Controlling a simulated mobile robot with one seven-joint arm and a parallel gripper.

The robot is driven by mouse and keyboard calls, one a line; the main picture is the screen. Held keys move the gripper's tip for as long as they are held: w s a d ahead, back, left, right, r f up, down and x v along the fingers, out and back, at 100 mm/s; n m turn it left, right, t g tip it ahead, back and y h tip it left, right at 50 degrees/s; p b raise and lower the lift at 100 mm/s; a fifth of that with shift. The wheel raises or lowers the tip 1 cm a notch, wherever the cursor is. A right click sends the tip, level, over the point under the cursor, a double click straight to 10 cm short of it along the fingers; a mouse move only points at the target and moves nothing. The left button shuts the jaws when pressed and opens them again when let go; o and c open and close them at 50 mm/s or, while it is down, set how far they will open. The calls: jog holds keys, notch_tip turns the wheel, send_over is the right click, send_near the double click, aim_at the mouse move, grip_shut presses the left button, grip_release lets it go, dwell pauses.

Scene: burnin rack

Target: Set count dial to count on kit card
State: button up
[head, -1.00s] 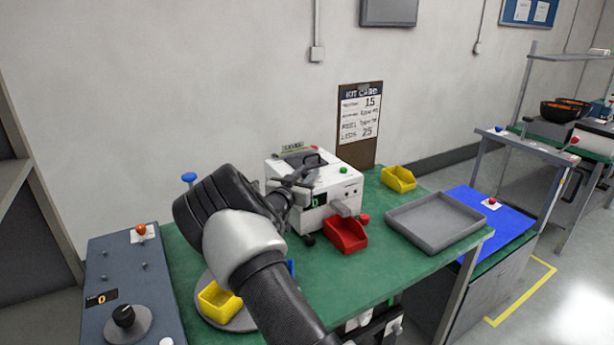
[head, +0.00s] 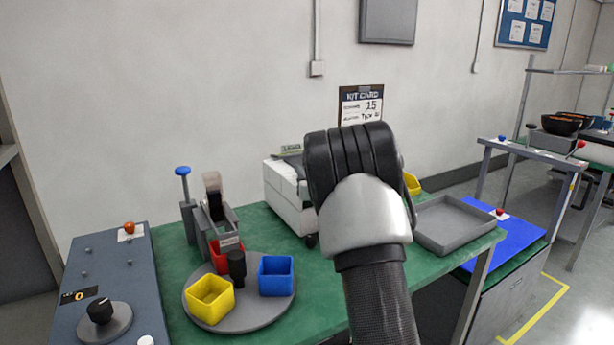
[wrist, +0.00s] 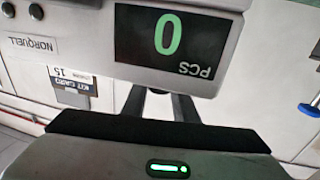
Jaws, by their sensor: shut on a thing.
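The kit card (head: 361,106) hangs on the back wall; it shows a 15, and its lower lines are hidden by my arm. It also shows upside down in the wrist view (wrist: 72,90). The white counting machine (head: 290,205) stands on the green bench, partly behind my arm. Its PCS display (wrist: 168,38) reads 0, upside down in the wrist view. My gripper (wrist: 160,95) is close to the display panel, whose edge hides the fingertips. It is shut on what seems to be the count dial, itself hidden. My arm hides the gripper in the head view.
A round turntable (head: 240,318) holds red, yellow and blue bins at front left. A blue-grey console (head: 125,280) with a black knob (head: 100,311) and a display reading 0 stands at far left. A grey tray (head: 455,224) lies at right on the bench.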

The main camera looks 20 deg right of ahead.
jog(key=shift+d+n+y+p, duration=0.1)
jog(key=shift+n+y+p, duration=0.4)
jog(key=shift+n+y, duration=0.5)
jog(key=shift+y, duration=0.5)
jog(key=o, duration=1.1)
jog(key=shift+c, duration=0.2)
jog(key=s+d+p, duration=0.1)
jog(key=s+d, duration=0.2)
jog(key=s, duration=1.4)
